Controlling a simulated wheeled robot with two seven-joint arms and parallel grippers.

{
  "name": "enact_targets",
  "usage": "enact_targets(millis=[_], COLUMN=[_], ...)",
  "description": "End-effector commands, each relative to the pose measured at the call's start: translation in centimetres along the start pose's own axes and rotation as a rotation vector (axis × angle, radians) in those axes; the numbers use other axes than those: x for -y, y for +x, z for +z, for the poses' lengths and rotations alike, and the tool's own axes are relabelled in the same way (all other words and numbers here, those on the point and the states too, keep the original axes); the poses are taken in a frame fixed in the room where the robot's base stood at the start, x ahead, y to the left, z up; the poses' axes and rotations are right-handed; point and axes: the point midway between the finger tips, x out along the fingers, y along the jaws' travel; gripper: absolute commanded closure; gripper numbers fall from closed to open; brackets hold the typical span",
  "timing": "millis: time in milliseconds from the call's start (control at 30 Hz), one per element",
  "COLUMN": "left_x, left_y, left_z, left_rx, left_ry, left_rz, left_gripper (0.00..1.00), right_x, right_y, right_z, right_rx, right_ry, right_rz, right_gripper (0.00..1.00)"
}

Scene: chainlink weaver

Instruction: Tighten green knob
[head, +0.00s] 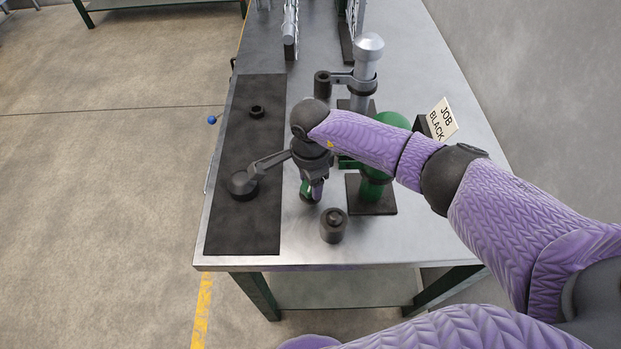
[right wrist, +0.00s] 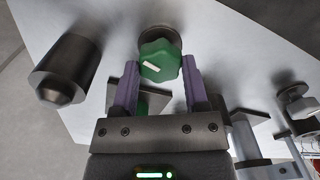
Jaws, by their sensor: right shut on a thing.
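The green knob (right wrist: 160,62) has a lobed rim and a white mark on its face. In the right wrist view it sits between the two purple fingers of my right gripper (right wrist: 160,80), which is shut on it. In the head view the knob (head: 305,188) shows only in part, because my right gripper (head: 314,190) and wrist cover much of it. My left gripper is not in view.
A dark cylinder (head: 333,227) stands near the table's front. A dark lever with a round end (head: 243,184) lies over the black mat (head: 240,228). A silver post (head: 366,70) stands behind, and a "JOB BLACK" sign (head: 441,119) at right. The mat's front part is clear.

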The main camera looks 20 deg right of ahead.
Motion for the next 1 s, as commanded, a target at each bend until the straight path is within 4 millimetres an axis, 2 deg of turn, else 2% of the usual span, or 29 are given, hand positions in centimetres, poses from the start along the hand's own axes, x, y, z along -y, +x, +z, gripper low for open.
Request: enact_targets(millis=[600, 1000], left_x=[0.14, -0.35], left_y=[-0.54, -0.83], left_z=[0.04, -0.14], left_rx=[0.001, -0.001], left_ry=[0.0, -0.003], left_rz=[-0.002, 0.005], left_gripper=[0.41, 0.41], right_x=[0.05, 0.05], right_y=[-0.12, -0.09], right_z=[-0.07, -0.07], right_rx=[-0.001, -0.001], right_ry=[0.499, 0.682], right_rz=[-0.002, -0.002], right_gripper=[1.0, 1.0])
